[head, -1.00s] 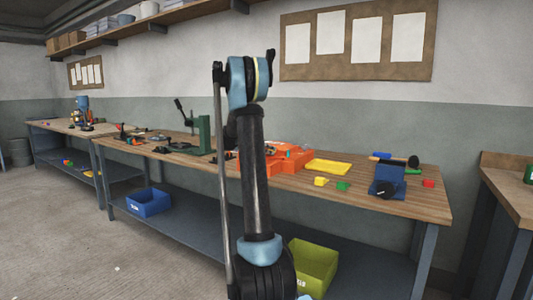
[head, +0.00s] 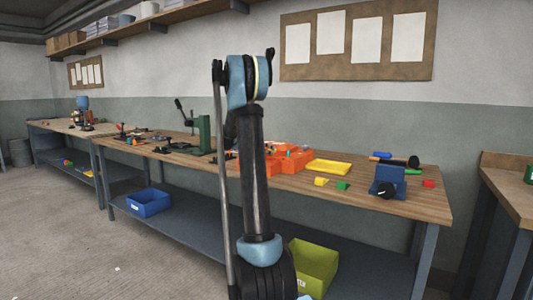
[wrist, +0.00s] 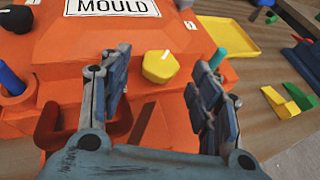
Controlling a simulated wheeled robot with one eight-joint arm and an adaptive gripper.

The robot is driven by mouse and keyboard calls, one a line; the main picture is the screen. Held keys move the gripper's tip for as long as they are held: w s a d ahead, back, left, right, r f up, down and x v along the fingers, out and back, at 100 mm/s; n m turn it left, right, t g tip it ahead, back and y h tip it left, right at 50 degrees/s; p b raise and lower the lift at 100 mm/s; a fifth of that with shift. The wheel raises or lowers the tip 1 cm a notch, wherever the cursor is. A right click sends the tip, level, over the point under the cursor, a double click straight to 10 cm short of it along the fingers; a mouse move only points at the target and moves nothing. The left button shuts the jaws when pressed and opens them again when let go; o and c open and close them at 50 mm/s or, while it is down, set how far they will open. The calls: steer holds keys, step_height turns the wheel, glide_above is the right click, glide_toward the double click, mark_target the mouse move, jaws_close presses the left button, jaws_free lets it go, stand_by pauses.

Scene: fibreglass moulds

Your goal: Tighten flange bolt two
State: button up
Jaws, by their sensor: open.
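The orange mould (wrist: 120,40) with a "MOULD" label fills much of the wrist view. A yellow six-sided bolt head (wrist: 160,66) stands on its flange. My gripper (wrist: 160,80) is open, with one finger on each side of the bolt head in the picture. The fingers look apart from it; I cannot tell how far above the flange they are. A teal cylinder (wrist: 217,59) shows by the right finger, and a blue cylinder (wrist: 11,80) stands at the left. In the head view the mould (head: 290,160) is partly behind my arm, and the gripper is hidden.
A yellow tray (head: 328,167) lies right of the mould, with yellow (head: 321,181) and green (head: 342,186) blocks before it. A blue vise-like fixture (head: 388,182) is farther right. A green press (head: 203,135) stands left. Bare bench top (head: 290,182) lies along the front.

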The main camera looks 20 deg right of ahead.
steer(key=v, duration=1)
steer(key=shift+a, duration=0.25)
steer(key=s+d+r+n+t+y, duration=0.2)
steer(key=s+n+t+y, duration=0.2)
steer(key=s+n+t, duration=0.5)
steer(key=shift+w+d+f+m+g, duration=0.35)
steer(key=shift+w+d+f, duration=0.75)
steer(key=shift+w+d, duration=0.65)
steer(key=shift+w+d+f+m+g, duration=0.35)
steer(key=shift+w+d+f, duration=0.75)
steer(key=shift+w+d, duration=0.65)
steer(key=shift+w+d+f+m+g, duration=0.35)
steer(key=shift+w+d+f, duration=0.95)
steer(key=shift+w, duration=0.7)
steer(key=shift+d+r, duration=0.15)
steer(key=shift+r, duration=0.05)
steer(key=c, duration=1)
